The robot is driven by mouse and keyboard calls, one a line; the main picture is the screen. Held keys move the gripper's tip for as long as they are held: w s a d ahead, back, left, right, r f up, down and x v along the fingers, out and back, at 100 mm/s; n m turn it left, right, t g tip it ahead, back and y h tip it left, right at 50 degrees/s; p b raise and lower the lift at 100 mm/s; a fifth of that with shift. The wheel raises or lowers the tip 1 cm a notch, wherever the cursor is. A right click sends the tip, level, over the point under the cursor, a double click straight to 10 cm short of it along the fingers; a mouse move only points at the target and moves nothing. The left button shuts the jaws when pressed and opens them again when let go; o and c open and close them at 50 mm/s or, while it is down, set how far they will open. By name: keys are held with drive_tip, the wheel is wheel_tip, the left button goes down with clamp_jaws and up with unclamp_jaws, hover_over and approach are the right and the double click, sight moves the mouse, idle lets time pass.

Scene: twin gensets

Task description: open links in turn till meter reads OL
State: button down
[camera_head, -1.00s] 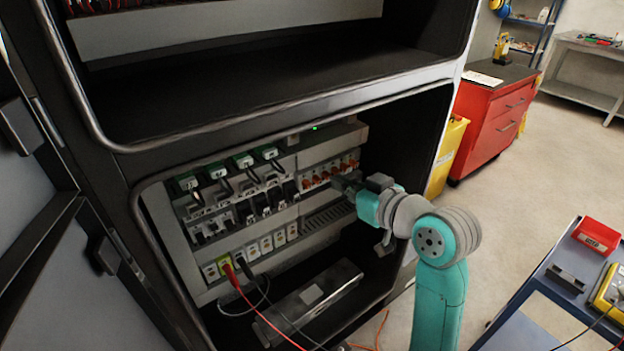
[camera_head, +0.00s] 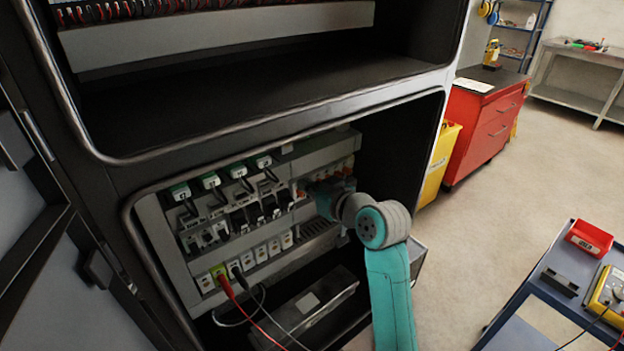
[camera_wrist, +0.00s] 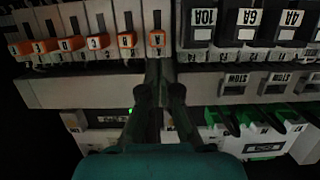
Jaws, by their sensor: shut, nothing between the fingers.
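A row of orange links (camera_wrist: 97,41) runs along a grey rail in the wrist view, which is upside down. The link (camera_wrist: 156,39) at the right end of the row lies straight ahead of my fingertips. My gripper (camera_wrist: 159,72) is shut and empty, close to that link; I cannot tell if it touches. In the head view my gripper (camera_head: 322,190) hides much of the orange row, with an end link (camera_head: 350,161) visible. The yellow meter (camera_head: 606,290) is at the right edge; its reading is not legible.
A red plug (camera_head: 222,279) and a black plug (camera_head: 238,271) sit in the lower sockets. Black fuse holders (camera_head: 255,212) stand left of my gripper. The cabinet frame (camera_head: 290,135) surrounds the opening. A blue cart (camera_head: 545,295) stands right, holding a red bin (camera_head: 594,237).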

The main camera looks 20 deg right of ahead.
sight(304, 196)
drive_tip(key=shift+f, duration=0.5)
drive_tip(key=shift+f, duration=1.4)
